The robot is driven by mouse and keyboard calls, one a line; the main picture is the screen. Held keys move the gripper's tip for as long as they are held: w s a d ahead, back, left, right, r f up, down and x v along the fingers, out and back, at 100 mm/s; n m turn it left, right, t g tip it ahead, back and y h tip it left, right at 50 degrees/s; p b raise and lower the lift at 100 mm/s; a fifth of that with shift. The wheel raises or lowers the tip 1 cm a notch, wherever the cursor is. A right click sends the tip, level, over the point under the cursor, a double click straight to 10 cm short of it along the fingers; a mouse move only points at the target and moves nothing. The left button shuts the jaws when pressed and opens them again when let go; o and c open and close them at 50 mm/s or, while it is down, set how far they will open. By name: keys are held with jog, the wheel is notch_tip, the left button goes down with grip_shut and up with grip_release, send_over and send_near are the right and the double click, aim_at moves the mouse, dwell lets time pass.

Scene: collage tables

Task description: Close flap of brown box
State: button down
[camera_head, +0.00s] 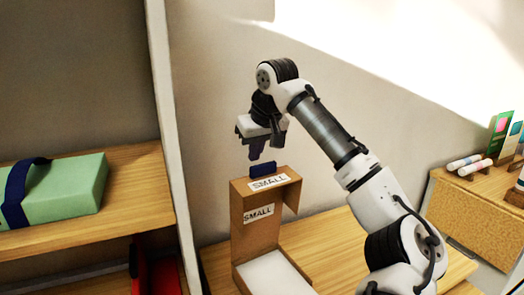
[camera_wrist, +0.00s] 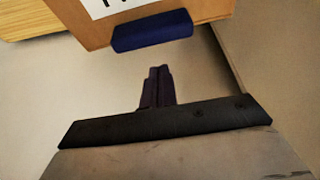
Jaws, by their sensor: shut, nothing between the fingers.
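The brown box (camera_head: 243,238) stands on the wooden table, with "SMALL" labels on its front and on its top panel. A flap (camera_head: 291,194) hangs from the top panel at the right side. A dark blue block (camera_head: 263,170) sits at the top panel's back edge. It also shows in the wrist view (camera_wrist: 152,31), against the brown box edge (camera_wrist: 215,9). My gripper (camera_head: 262,153) is above and just behind that edge, pointing down. In the wrist view my gripper (camera_wrist: 158,78) has its fingers together and empty, with a gap to the blue block.
A white panel (camera_head: 275,273) lies at the box's foot. A shelf with a green block (camera_head: 60,190) and a red item (camera_head: 160,272) stands at left. Rolls (camera_head: 468,163) lie on a wooden unit at right. The table (camera_head: 335,245) right of the box is clear.

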jog(key=shift+s+d+r+p, duration=0.1)
jog(key=shift+s+d+p, duration=0.05)
jog(key=shift+s+d, duration=0.3)
jog(key=shift+s+d+r+p, duration=0.15)
jog(key=shift+s+d, duration=0.1)
jog(key=shift+s, duration=0.3)
jog(key=shift+s+d+f, duration=0.1)
jog(key=shift+s+f, duration=0.2)
jog(key=shift+s, duration=0.05)
jog(key=shift+s+f, duration=0.1)
